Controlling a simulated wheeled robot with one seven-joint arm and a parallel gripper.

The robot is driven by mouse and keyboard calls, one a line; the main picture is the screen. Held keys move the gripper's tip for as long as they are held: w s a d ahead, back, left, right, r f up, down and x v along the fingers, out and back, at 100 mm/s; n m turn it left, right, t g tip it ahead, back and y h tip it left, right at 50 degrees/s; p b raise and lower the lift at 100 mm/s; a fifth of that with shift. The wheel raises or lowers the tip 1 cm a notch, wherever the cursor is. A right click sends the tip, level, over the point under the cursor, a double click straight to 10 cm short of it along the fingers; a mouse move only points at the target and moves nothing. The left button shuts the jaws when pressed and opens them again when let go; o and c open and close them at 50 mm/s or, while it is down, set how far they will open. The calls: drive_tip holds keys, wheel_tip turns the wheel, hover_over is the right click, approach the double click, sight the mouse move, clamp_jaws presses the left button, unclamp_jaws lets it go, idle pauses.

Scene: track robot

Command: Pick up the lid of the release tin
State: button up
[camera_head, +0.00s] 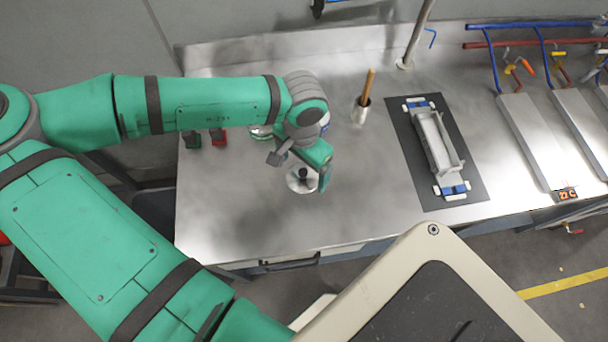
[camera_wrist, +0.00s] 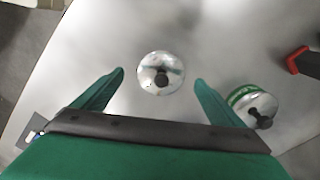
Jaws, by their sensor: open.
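A round silver lid with a black knob (camera_head: 301,184) is on the steel bench; it also shows in the wrist view (camera_wrist: 148,66). Seen from above, I cannot tell how much tin is under it. My gripper (camera_wrist: 159,78) is open and empty, its two green fingers on either side of the lid in that view, apart from it. In the head view my gripper (camera_head: 324,176) is beside the knob, partly hiding the lid. A second tin with a green band (camera_wrist: 237,95) and a black knob stands to the right in the wrist view. No label is readable.
A metal cup with a wooden handle (camera_head: 361,110) stands behind right. A dark mat (camera_head: 463,203) holds a white frame. The front of the bench is clear.

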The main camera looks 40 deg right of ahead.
sight(301, 173)
drive_tip(key=shift+w+f, duration=0.15)
drive_tip(key=shift+f, duration=1.45)
drive_tip(key=c, duration=1.1)
drive_tip(key=shift+r, duration=0.1)
